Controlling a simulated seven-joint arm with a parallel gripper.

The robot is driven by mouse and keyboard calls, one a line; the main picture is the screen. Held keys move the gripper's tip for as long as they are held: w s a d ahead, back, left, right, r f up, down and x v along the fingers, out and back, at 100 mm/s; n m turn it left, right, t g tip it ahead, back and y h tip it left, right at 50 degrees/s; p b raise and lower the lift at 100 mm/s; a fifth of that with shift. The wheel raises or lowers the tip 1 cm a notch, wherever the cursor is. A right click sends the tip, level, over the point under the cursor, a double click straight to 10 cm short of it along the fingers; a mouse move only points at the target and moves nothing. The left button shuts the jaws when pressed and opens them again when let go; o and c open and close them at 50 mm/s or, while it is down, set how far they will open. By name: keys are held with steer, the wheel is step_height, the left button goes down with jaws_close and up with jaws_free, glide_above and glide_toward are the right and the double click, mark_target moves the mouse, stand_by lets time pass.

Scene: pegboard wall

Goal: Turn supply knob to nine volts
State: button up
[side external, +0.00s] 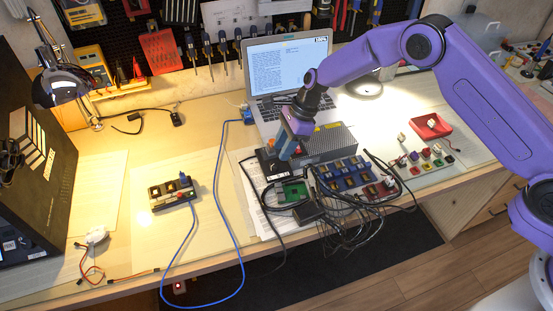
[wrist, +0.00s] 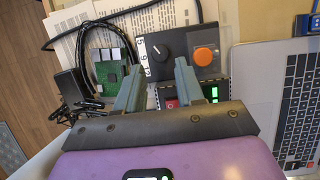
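The supply is a dark box (side external: 270,167) on the bench in front of the laptop. In the wrist view its top panel carries a black round knob (wrist: 170,49), an orange button (wrist: 206,57) to the right, and a white number strip (wrist: 146,60) to the left. The strip's digits seem to include 5 and 9. A pale mark shows on the knob, but I cannot tell which number it points at. My gripper (wrist: 160,68) is open and empty, its fingers apart just below the knob in the picture. In the side view my gripper (side external: 288,147) hangs over the box and hides the knob.
A green circuit board (wrist: 111,67) and cables lie left of the supply. A red switch and green display (wrist: 211,93) show behind the right finger. The open laptop (side external: 289,75) stands behind; a blue-block rack (side external: 345,177) and tangled black cables lie to the right.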

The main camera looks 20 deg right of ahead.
mark_target(274, 163)
steer(key=shift+x, duration=2.7)
jaws_close()
